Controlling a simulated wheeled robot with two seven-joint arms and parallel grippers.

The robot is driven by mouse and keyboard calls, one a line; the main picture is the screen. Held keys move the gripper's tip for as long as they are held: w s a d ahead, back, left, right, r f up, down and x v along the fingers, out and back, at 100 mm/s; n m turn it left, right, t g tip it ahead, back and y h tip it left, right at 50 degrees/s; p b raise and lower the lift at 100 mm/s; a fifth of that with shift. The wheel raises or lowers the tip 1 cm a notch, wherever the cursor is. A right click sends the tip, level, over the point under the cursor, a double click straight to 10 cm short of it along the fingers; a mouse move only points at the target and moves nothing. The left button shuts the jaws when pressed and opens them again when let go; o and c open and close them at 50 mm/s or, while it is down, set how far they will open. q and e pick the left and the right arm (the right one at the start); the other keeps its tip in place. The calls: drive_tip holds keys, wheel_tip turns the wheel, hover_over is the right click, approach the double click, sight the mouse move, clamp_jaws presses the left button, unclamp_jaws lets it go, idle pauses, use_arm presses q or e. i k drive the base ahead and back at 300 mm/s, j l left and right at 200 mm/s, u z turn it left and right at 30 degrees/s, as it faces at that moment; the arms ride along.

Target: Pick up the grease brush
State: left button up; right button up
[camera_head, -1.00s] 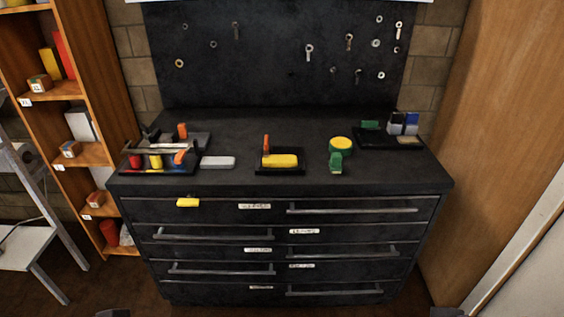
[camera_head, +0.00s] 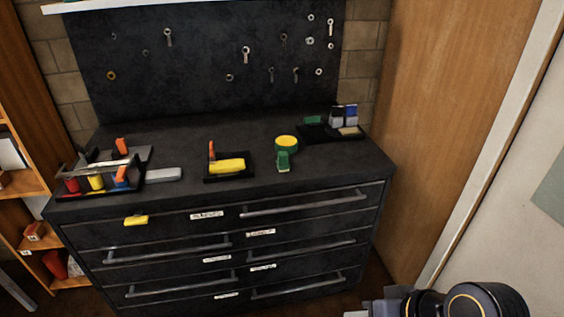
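A round tin (camera_head: 286,143) with a yellow top and green rim stands on the black workbench top (camera_head: 240,135), right of centre. A small green item (camera_head: 283,161) is just in front of it and may be the grease brush; its bristles cannot be made out. Another green piece (camera_head: 312,120) lies at the back by the right tray. My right arm shows at the bottom right, with what looks like its gripper (camera_head: 385,306) cut off by the lower edge, well away from the bench items. Its fingers cannot be made out. My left gripper is out of view.
A tray with a yellow block (camera_head: 227,166) sits left of the tin. A rack with coloured items (camera_head: 96,183) and a grey block (camera_head: 163,174) are at the left. A dark tray (camera_head: 330,134) is at the back right. A wooden panel (camera_head: 440,110) stands right of the bench.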

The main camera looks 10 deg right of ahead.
sight(282, 161)
drive_tip(key=u, duration=0.55)
drive_tip(key=i+l+u, duration=0.1)
drive_tip(key=l+u, duration=0.55)
drive_tip(key=u, duration=0.25)
drive_tip(key=l+u, duration=0.5)
drive_tip(key=j, duration=0.1)
